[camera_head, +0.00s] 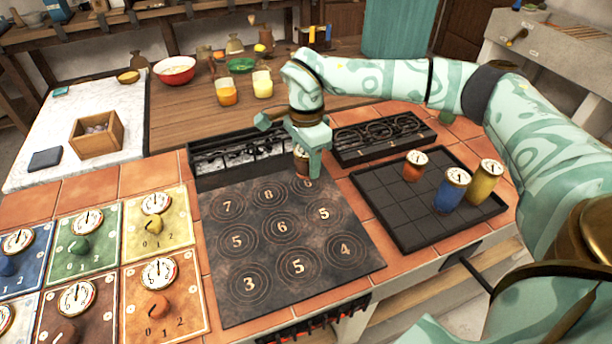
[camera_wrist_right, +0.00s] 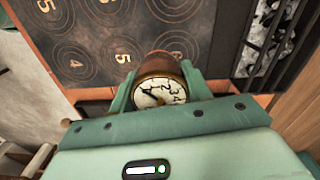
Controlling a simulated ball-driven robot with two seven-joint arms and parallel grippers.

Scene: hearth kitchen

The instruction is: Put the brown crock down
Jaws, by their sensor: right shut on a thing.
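The brown crock (camera_head: 301,163) has a round dial on its lid and is mostly hidden by my right gripper (camera_head: 305,158) in the head view. The right gripper is shut around it, with a finger on either side. In the wrist view the dial lid (camera_wrist_right: 158,93) and brown side show upright between the fingers. In the head view it appears at the back right of the dark hob plate (camera_head: 222,293), by a numbered ring. I cannot tell whether its base touches the plate. My left gripper is not in view.
Right of the hob, a black gridded tray (camera_head: 400,232) holds an orange-brown crock (camera_head: 414,166), a blue crock (camera_head: 452,189) and a yellow crock (camera_head: 484,182). A black grate (camera_head: 383,139) lies behind the tray. Coloured dial panels (camera_head: 163,299) lie left. The hob's numbered rings look empty in front.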

